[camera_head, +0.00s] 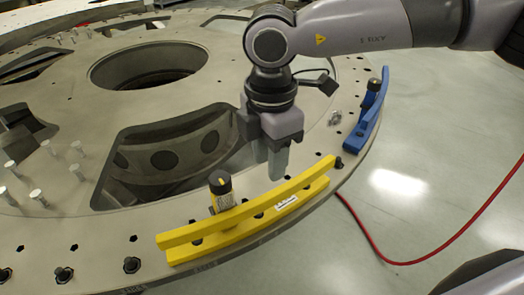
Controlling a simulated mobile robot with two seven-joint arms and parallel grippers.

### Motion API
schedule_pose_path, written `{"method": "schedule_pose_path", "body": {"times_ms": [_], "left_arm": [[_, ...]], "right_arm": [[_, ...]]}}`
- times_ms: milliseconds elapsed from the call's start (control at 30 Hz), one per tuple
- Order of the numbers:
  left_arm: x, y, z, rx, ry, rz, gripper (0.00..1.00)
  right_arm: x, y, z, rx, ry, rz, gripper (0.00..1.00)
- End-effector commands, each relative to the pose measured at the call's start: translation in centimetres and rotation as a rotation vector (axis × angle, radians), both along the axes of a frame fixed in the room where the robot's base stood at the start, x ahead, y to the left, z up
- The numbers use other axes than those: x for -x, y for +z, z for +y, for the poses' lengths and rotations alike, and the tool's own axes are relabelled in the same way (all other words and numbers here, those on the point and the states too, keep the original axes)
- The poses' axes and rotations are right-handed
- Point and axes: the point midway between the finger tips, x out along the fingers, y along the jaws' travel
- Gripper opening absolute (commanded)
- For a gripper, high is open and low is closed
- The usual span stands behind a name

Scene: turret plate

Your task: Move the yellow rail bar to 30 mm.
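The yellow rail bar (245,215) is a slightly curved double bar along the front rim of the grey turret plate (105,235). A white label shows on its lower bar. A black-topped knob (220,184) with a marked yellow and white body stands behind the bar, left of its middle. My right gripper (278,172) points down just behind the bar's right half, and looks apart from the knob. Its fingers overlap in this view, so the gap between them is hidden. My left gripper is not in view.
A blue rail bar (370,122) with its own dark knob sits on the rim to the right. Loose bolts (37,198) stand at the left. The plate has a large round opening and a cutout. A red cable (400,262) lies on the clear floor at right.

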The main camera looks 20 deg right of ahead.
Motion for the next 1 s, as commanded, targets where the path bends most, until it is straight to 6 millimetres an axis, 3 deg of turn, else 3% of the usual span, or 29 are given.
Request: {"method": "schedule_pose_path", "body": {"times_ms": [267,667,1000], "left_arm": [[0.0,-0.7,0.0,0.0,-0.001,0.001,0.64],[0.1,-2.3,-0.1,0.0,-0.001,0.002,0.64],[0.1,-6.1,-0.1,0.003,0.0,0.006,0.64]], "right_arm": [[0.0,-1.5,0.0,-0.001,0.002,0.001,0.37],[0.1,-5.4,0.1,-0.002,0.003,0.003,0.37],[0.0,-8.6,0.1,-0.004,0.002,0.002,0.37]]}}
